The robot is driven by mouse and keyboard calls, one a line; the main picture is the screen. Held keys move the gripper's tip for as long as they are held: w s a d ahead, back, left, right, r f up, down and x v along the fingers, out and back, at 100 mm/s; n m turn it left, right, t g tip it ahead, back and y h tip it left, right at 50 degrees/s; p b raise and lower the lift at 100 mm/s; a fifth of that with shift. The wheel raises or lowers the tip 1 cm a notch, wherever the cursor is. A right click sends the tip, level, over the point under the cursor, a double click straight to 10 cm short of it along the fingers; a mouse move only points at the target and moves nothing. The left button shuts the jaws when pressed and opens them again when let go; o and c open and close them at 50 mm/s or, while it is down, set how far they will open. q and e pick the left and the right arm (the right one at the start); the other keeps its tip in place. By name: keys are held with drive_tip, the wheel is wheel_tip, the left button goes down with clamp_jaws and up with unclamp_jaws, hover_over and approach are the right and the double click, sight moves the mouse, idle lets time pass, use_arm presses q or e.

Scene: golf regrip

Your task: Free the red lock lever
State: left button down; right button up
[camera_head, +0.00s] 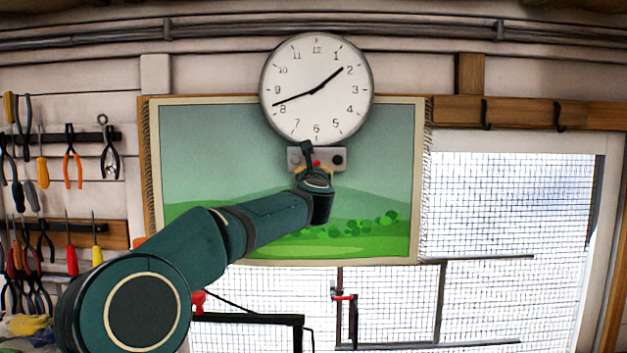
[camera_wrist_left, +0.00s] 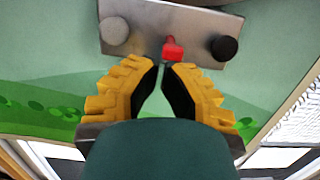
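The red lock lever (camera_wrist_left: 173,48) sticks out at the lower middle of a metal plate, between a pale knob (camera_wrist_left: 115,31) and a black knob (camera_wrist_left: 224,47). In the head view the plate (camera_head: 296,157) is under the clock and the lever shows as a small red spot (camera_head: 317,163). My left gripper (camera_wrist_left: 161,68) has yellow fingers with dark pads. Its tips are close together with a narrow empty gap, just below the lever and slightly left of it. Whether they touch the lever is unclear. In the head view the wrist partly hides the fingers. My right gripper is not in view.
A round wall clock (camera_head: 316,88) hangs directly above the plate. A green landscape picture (camera_head: 220,150) lies behind the arm. Tools hang at the left (camera_head: 72,160). A mesh-covered window (camera_head: 510,210) is at the right.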

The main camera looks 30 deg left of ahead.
use_arm(q)
drive_tip(key=shift+s+r, duration=0.15)
drive_tip(key=shift+r, duration=0.15)
idle(0.5)
drive_tip(key=shift+s+d+r, duration=0.1)
drive_tip(key=shift+d+r, duration=0.05)
drive_tip(key=shift+r, duration=0.15)
idle(0.5)
drive_tip(key=b+v, duration=0.5)
drive_tip(key=v, duration=0.6)
drive_tip(key=shift+s+d+b, duration=0.2)
drive_tip(key=shift+s+b, duration=0.05)
drive_tip(key=shift+b, duration=0.15)
